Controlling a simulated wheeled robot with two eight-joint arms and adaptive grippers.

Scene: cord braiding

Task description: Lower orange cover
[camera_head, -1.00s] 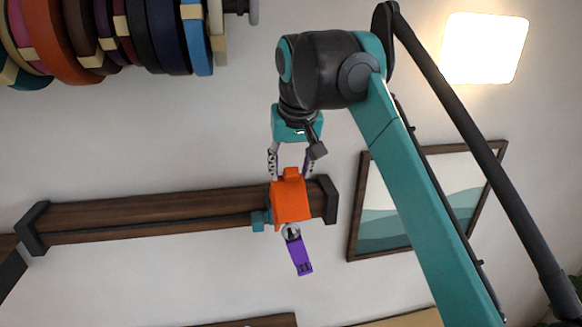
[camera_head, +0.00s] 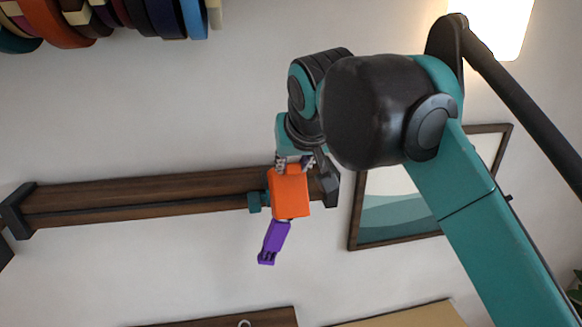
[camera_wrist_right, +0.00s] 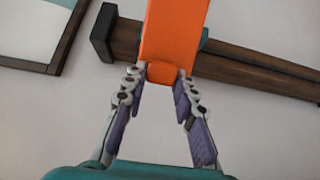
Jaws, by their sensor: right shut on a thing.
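The orange cover (camera_head: 290,194) is a box-like block at the right part of a dark wooden rail on the wall. A purple piece (camera_head: 272,243) hangs below it, tilted down to the left. My right gripper (camera_head: 292,166) comes from above and meets the cover's top. In the right wrist view the two fingers (camera_wrist_right: 163,76) are shut on the small tab at the near end of the orange cover (camera_wrist_right: 174,32). My left gripper is in neither view.
The wooden rail (camera_head: 140,201) runs across the wall with dark end brackets. A teal clip (camera_head: 254,202) sits beside the cover. Coloured spools (camera_head: 165,17) hang at upper left. A framed picture (camera_head: 395,212) is at right, behind my arm.

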